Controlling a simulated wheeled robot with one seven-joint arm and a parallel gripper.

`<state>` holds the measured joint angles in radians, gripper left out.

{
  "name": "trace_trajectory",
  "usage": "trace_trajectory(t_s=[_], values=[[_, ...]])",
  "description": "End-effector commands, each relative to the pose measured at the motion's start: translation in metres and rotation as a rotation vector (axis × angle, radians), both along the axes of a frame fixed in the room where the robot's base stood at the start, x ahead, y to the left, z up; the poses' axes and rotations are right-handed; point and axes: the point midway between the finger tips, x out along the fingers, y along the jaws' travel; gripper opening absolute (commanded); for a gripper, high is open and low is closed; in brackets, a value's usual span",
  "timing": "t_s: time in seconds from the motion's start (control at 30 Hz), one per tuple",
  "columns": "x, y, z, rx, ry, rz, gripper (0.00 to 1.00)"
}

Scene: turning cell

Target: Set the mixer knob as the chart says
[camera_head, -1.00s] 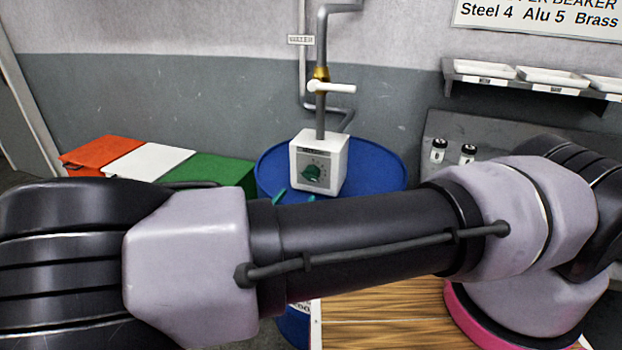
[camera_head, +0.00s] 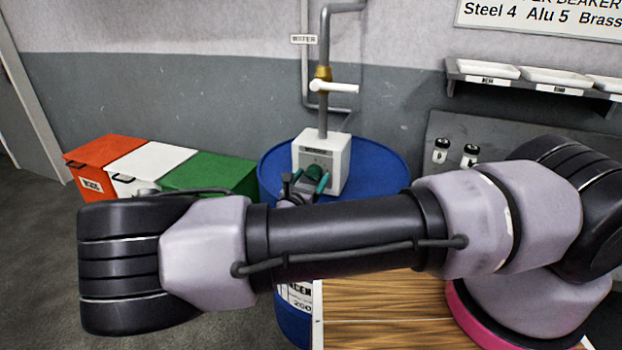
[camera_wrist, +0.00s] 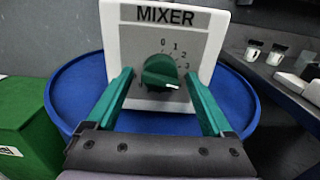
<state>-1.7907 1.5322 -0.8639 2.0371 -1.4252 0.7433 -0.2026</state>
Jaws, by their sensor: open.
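The white mixer box (camera_head: 337,150) stands on the blue drum (camera_head: 385,170); in the wrist view its label reads MIXER (camera_wrist: 165,16). Its round green knob (camera_wrist: 160,72) has a white mark at its lower right. Digits 0 to 3 show on the dial; the part beyond is partly hidden by my right finger. My gripper (camera_wrist: 160,76) is open, its teal fingers on either side of the knob with gaps visible. The gripper also shows at the box front in the head view (camera_head: 307,184). The wall chart (camera_head: 540,14) reads "Steel 4 Alu 5 Brass", its top and right cut off.
A pipe with a white-handled valve (camera_head: 333,86) rises behind the box. Red, white and green bins (camera_head: 210,173) stand left. A shelf with trays (camera_head: 555,76) and two small jars (camera_head: 440,150) are right. A wooden top (camera_head: 380,310) lies in front.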

Motion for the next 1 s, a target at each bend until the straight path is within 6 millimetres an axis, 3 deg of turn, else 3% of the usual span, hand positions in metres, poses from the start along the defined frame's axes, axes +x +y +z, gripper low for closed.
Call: trace_trajectory(t_s=[0.07,0.1,0.3,0.67,1.0], values=[[-0.0002,0.0002,0.0000,0.000,0.000,0.000,0.85],[-0.0002,0.0002,0.0000,0.000,0.000,0.000,0.78],[-0.0004,0.0004,-0.0001,0.000,0.000,0.000,0.01],[-0.0005,0.0002,-0.0003,-0.051,0.020,0.000,0.00],[-0.0005,-0.0006,-0.0004,-0.279,0.104,-0.001,0.00]])
